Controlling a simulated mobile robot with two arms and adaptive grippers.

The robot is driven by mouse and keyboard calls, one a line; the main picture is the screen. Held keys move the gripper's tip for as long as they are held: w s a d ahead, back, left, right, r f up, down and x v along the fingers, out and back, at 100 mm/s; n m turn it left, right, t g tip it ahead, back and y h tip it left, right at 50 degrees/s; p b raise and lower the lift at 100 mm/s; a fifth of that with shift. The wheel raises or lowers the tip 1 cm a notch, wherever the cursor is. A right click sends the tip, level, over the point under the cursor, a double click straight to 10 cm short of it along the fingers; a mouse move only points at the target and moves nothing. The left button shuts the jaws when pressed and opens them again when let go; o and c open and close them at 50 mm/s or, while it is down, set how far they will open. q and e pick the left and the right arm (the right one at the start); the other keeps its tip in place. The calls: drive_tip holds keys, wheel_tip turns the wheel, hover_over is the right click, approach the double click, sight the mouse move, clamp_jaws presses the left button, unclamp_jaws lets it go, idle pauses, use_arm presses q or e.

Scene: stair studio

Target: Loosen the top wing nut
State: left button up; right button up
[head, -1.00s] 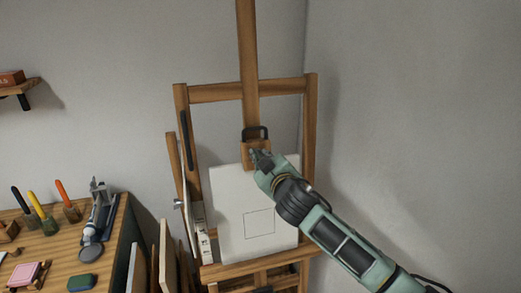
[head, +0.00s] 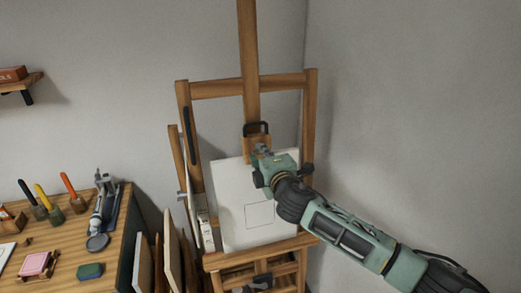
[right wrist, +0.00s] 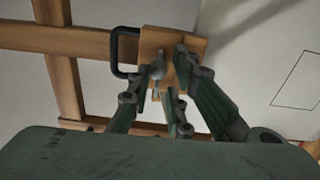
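The wooden easel (head: 310,125) stands against the wall with a white canvas (head: 228,190) on it. A wooden clamp block with a black handle (head: 257,127) sits on its mast above the canvas. In the right wrist view the block (right wrist: 190,45) and handle (right wrist: 122,50) show close up. A small silvery piece, apparently the top wing nut (right wrist: 157,72), shows at the block's face, partly hidden by a finger. My right gripper (head: 263,150) is at the block. In the wrist view its fingers (right wrist: 170,80) stand apart around the nut, with wood visible between them. My left gripper is out of view.
A wooden table (head: 62,262) with brushes, a grey metal tool and small blocks is at the lower left. Several boards (head: 172,250) lean between table and easel. A shelf (head: 20,84) is on the left wall. Room right of the easel is clear.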

drive_tip(key=shift+o, duration=0.8)
drive_tip(key=shift+f, duration=0.2)
drive_tip(key=shift+a+r, duration=0.1)
drive_tip(key=shift+r, duration=0.05)
drive_tip(key=shift+w, duration=0.1)
drive_tip(key=v, duration=0.6)
drive_tip(key=shift+r, duration=0.2)
